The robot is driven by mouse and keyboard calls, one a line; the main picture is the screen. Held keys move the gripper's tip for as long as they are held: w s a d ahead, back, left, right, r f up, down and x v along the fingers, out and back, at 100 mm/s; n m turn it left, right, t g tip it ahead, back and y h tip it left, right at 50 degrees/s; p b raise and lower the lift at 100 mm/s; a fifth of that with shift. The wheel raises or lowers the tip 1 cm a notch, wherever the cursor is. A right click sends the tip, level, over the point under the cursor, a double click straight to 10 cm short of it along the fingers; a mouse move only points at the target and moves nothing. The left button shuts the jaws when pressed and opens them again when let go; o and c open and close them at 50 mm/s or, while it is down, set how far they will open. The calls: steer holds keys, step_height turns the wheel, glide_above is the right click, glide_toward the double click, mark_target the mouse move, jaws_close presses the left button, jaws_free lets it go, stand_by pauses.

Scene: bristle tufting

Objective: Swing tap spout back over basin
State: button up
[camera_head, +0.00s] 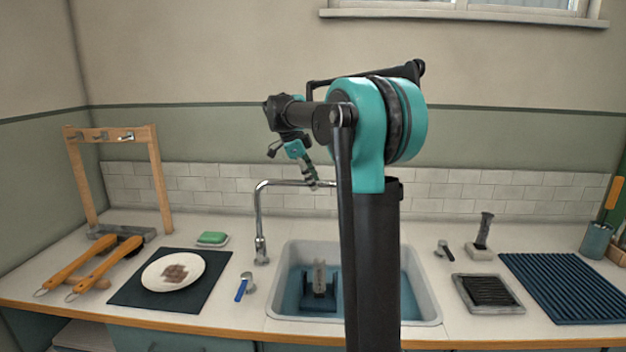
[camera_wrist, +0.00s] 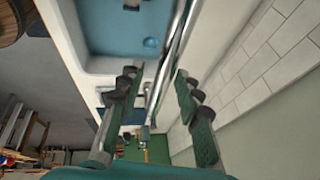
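The chrome tap (camera_head: 261,225) stands at the back left of the basin (camera_head: 275,290). Its spout (camera_head: 285,183) runs to the right, near the back of the basin; my arm crosses the area beyond its end. My gripper (camera_head: 314,181) is at the outer part of the spout, high above the counter. In the wrist view, the spout (camera_wrist: 178,40) passes as a bright tube between the two green-and-black fingers of my gripper (camera_wrist: 157,78). The fingers are apart, with gaps on both sides of the tube. The basin (camera_wrist: 120,30) shows at the top there, blue inside.
A dark block with an upright piece (camera_head: 319,285) stands in the basin. Left are a plate (camera_head: 173,271) on a dark mat, green soap (camera_head: 212,238), a blue-handled tool (camera_head: 243,287) and a wooden rack (camera_head: 155,180). Right are a tray (camera_head: 488,294) and a ribbed blue mat (camera_head: 560,285).

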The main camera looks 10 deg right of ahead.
steer(key=shift+w+r, duration=0.1)
steer(key=v, duration=1.1)
steer(key=shift+a+r, duration=0.2)
steer(key=shift+r, duration=0.15)
steer(key=s+f+n+t+y, duration=0.1)
steer(key=s+f+n, duration=0.6)
steer(key=s+f, duration=0.3)
steer(key=s+d+f+n+t+y, duration=0.1)
steer(key=s+f+n, duration=0.6)
steer(key=f, duration=0.9)
steer(key=s+f+n+t+y, duration=0.1)
steer(key=s+f+n+y, duration=0.2)
steer(key=s+f+n, duration=0.5)
steer(key=shift+s+d+f+t, duration=0.15)
steer(key=shift+s+d+f, duration=0.05)
steer(key=shift+s+f, duration=1.25)
steer(key=shift+s+d+f+t, duration=0.15)
steer(key=shift+s+f, duration=1.2)
steer(key=shift+s, duration=0.2)
